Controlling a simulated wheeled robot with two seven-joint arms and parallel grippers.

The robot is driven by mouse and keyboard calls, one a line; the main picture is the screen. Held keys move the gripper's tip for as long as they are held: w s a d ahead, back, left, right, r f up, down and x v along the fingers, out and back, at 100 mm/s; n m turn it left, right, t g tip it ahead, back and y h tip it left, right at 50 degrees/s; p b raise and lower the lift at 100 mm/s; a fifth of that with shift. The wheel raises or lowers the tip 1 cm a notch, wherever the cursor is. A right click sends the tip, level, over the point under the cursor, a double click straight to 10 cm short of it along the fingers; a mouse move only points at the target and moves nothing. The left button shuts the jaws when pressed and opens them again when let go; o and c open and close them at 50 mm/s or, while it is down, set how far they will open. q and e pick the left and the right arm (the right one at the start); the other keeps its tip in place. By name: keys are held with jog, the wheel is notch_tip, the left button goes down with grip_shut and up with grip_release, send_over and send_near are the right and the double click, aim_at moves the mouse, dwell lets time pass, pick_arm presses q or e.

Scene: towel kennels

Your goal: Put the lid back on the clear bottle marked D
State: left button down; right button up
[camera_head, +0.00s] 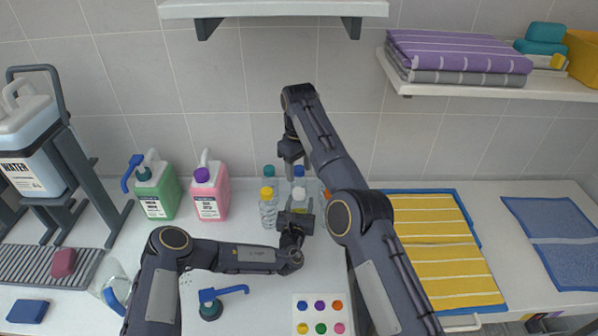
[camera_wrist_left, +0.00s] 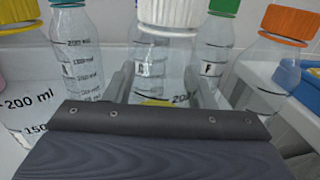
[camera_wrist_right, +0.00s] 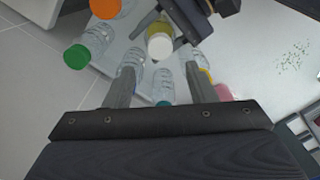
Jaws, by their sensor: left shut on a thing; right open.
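Several clear bottles with coloured lids stand close together at the middle of the table. My left gripper (camera_head: 299,220) is shut on the white-lidded bottle (camera_head: 301,206), with a finger on each side of it in the left wrist view (camera_wrist_left: 158,90). Its white lid (camera_wrist_left: 168,14) sits on its neck; its letter is too unclear to read. Something yellow shows low inside it. An F marks the green-lidded bottle (camera_wrist_left: 213,50). I cannot make out a D on any bottle. My right gripper (camera_head: 290,150) is open and empty above and behind the bottles.
Yellow-lidded (camera_head: 267,208), blue-lidded (camera_head: 299,172) and orange-lidded (camera_wrist_left: 272,75) bottles crowd the held one. Green (camera_head: 158,190) and pink (camera_head: 210,192) jugs stand to the left. A pump top (camera_head: 211,306) and a dotted card (camera_head: 319,316) lie in front.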

aim_at(299, 191)
jog(key=shift+f, duration=3.95)
jog(key=shift+c, duration=0.3)
jog(key=c, duration=0.9)
jog(key=o, duration=1.1)
jog(key=shift+r, duration=3.75)
pick_arm(q)
jog(key=c, duration=0.6)
grip_release()
jog(key=shift+o, duration=0.2)
